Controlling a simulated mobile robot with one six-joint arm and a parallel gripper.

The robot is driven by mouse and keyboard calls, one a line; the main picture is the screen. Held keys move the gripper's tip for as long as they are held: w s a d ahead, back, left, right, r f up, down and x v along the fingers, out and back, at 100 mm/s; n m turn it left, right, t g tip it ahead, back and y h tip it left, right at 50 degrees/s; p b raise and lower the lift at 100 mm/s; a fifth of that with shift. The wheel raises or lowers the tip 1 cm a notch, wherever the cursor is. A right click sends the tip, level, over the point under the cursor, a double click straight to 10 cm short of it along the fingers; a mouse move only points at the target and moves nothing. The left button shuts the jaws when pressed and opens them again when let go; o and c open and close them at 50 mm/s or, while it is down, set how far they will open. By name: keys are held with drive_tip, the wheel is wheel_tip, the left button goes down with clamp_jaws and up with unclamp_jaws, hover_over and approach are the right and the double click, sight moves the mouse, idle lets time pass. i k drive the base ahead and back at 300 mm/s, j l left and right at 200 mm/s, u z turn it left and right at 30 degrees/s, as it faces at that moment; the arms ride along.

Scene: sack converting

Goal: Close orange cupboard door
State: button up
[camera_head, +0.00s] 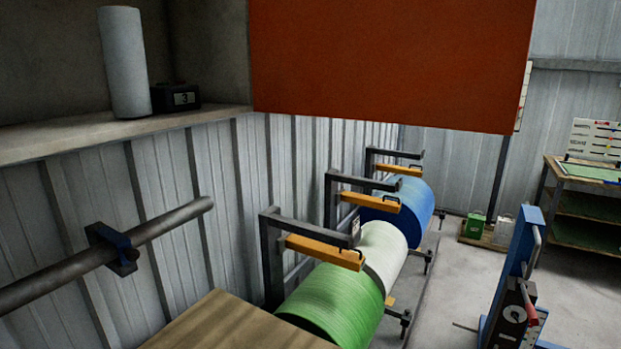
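The orange cupboard door (390,60) is a large flat panel at the top middle of the head view. It stands out from the wall at the right end of an open grey cupboard (120,137), so the cupboard's inside shows. The top of the door is cut off by the picture edge, and I see no handle. Inside the cupboard stand a grey-white cylinder (124,62) and a small black box (177,97) marked with a 3. My gripper is not in this view.
A grey pipe (165,224) on a bracket juts out below the cupboard. A wooden top (235,325) is at the bottom. Green, white and blue rolls (335,305) on stands line the wall. A blue frame (518,255) and workbench (590,172) stand right, with bare floor between.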

sight(452, 65)
drive_tip(key=i+l+u, duration=0.2)
drive_tip(key=l+u, duration=0.15)
drive_tip(key=l, duration=0.2)
drive_tip(key=i+l+u, duration=0.15)
drive_tip(key=l+u, duration=0.25)
drive_tip(key=l, duration=0.15)
drive_tip(key=i+l+u, duration=0.1)
drive_tip(key=l+u, duration=0.25)
drive_tip(key=l, duration=0.25)
drive_tip(key=l+u, duration=0.4)
drive_tip(key=l, duration=0.25)
drive_tip(key=k+l+u, duration=0.15)
drive_tip(key=l+u, duration=0.2)
drive_tip(key=l, duration=0.25)
drive_tip(key=k+l+u, duration=0.15)
drive_tip(key=l+u, duration=0.25)
drive_tip(key=l, duration=0.2)
drive_tip(key=k+l+u, duration=0.35)
drive_tip(key=l, duration=0.15)
drive_tip(key=k+l+u, duration=0.2)
drive_tip(key=l+u, duration=0.2)
drive_tip(key=l+z, duration=0.15)
drive_tip(key=z, duration=0.2)
